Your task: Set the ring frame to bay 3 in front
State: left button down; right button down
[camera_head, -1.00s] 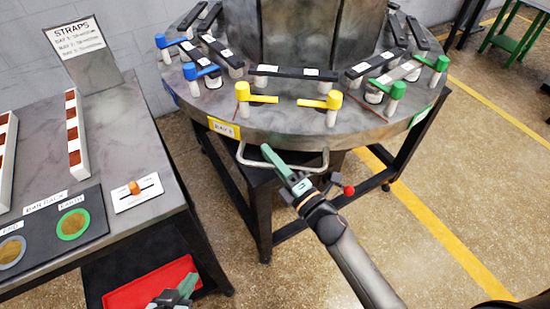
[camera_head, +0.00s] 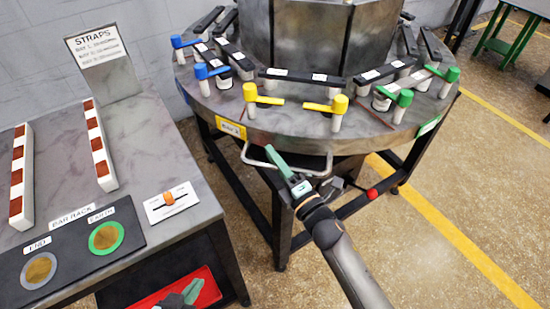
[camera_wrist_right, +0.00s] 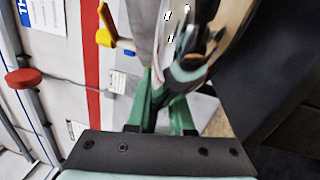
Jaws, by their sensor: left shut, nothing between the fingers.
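The ring frame (camera_head: 285,135) is a round grey table on black legs around a dark central column. Its front carries a yellow bay label (camera_head: 231,128), whose number I cannot read surely, and two yellow levers (camera_head: 340,104). A pale loop handle (camera_head: 312,173) juts out below the rim. My right gripper (camera_head: 275,158) overlaps this handle in the head view; I cannot tell whether it grips it. Green fingers show in the right wrist view (camera_wrist_right: 161,112), their tips partly hidden. My left gripper (camera_head: 192,291) is low over the red tray, shut and empty.
The left bench carries red-and-white bars (camera_head: 100,145), a bar rack (camera_head: 70,240), an orange switch (camera_head: 169,198) and the straps sign (camera_head: 97,45). The red tray (camera_head: 207,290) lies below it. A red knob (camera_head: 372,193) stands out near the table's front.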

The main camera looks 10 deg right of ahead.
jog(key=shift+a+r, duration=0.1)
jog(key=shift+a, duration=0.4)
jog(key=c, duration=1)
grip_release()
jog(key=shift+w, duration=0.15)
jog(key=shift+o, duration=1)
jog(key=shift+d, duration=0.1)
jog(key=v, duration=1.2)
jog(key=shift+s, duration=0.25)
jog(key=shift+d, duration=0.1)
